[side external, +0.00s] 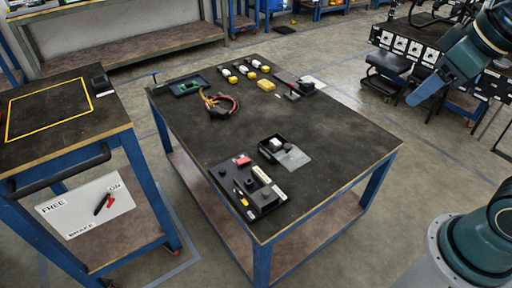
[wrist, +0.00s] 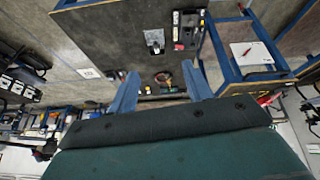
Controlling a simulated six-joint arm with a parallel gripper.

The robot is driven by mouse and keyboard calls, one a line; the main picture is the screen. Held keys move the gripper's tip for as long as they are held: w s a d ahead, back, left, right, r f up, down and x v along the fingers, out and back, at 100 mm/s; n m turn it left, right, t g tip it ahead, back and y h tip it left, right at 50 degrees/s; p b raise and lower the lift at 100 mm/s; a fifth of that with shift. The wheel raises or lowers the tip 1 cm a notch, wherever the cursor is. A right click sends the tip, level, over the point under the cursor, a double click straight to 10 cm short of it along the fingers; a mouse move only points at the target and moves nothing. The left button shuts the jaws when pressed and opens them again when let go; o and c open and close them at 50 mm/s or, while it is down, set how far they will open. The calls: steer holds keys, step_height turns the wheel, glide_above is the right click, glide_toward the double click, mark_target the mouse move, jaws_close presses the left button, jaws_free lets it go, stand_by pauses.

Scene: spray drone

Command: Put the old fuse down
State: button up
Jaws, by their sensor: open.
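My gripper (side external: 424,92) is at the upper right of the side view, apart from the work table. In the wrist view my gripper (wrist: 160,92) has its two blue fingers spread, with nothing held between them. A black fuse-box-like unit (side external: 247,187) with a red block (side external: 242,160) stands at the table's front; it also shows in the wrist view (wrist: 186,30). Behind it is a small black tray (side external: 267,152) holding a pale block (side external: 275,144). I cannot tell which piece is the old fuse.
The dark work table (side external: 340,140) has clear room at its middle and right. A cable bundle (side external: 217,102), a tray with a green board (side external: 187,87) and several yellow-and-white pieces (side external: 265,85) lie at its back. A trolley (side external: 60,115) with a yellow outline stands at left.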

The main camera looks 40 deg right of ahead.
steer(key=shift+m, duration=0.7)
steer(key=shift+s+f, duration=0.35)
steer(key=shift+s, duration=0.35)
steer(key=shift+s+f, duration=0.35)
steer(key=shift+s, duration=0.3)
steer(key=shift+s+f, duration=0.35)
steer(key=shift+s, duration=0.35)
steer(key=shift+w, duration=0.15)
